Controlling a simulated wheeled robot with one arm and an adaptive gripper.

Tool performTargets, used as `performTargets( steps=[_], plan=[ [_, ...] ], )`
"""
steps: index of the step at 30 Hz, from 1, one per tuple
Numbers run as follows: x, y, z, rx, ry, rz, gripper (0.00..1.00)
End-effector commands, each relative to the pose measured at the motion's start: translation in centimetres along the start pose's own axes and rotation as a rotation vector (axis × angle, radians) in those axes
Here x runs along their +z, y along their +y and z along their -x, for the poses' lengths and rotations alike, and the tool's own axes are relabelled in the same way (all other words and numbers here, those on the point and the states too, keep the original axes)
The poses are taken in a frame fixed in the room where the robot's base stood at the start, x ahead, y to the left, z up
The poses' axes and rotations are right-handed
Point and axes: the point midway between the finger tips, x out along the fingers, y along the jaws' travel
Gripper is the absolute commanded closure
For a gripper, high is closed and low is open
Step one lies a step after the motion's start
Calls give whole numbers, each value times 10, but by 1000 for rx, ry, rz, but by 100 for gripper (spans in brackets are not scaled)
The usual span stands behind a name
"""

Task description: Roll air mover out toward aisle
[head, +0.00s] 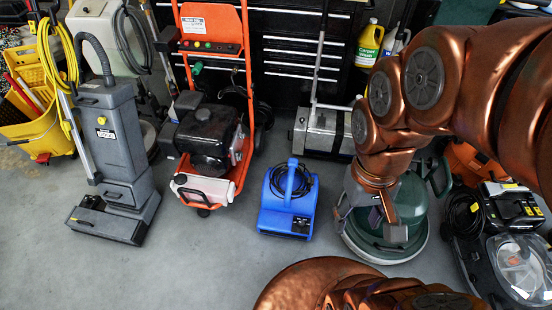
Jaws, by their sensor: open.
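The air mover (287,203) is a small blue plastic unit on the grey floor, near the middle of the head view. It stands upright with a dark cord coiled at its handle on top. My gripper (388,226) hangs at the end of my copper arm, to the right of the air mover and apart from it. It is open, and I see nothing held in it. It appears in front of a green round-based machine (366,240), part of which it hides. I cannot tell whether it touches that machine.
An orange-framed pressure washer (213,180) and a grey upright floor machine (122,150) stand to the left. A grey box-shaped machine (322,132) is behind the air mover. Black and grey machines (519,266) stand at right. Bare floor (210,265) lies in front of the air mover.

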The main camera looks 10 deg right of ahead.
Motion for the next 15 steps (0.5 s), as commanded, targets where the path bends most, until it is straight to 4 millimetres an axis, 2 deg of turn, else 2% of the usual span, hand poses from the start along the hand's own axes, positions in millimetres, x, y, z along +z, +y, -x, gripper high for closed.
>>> performTargets(
  steps=[1, 5, 15],
  plan=[
    [-10, -1, -8, -3, 1, -3, 43],
    [-45, -4, -22, -16, 11, -14, 43],
    [-157, -12, -68, -60, 41, -54, 43]
  ],
)
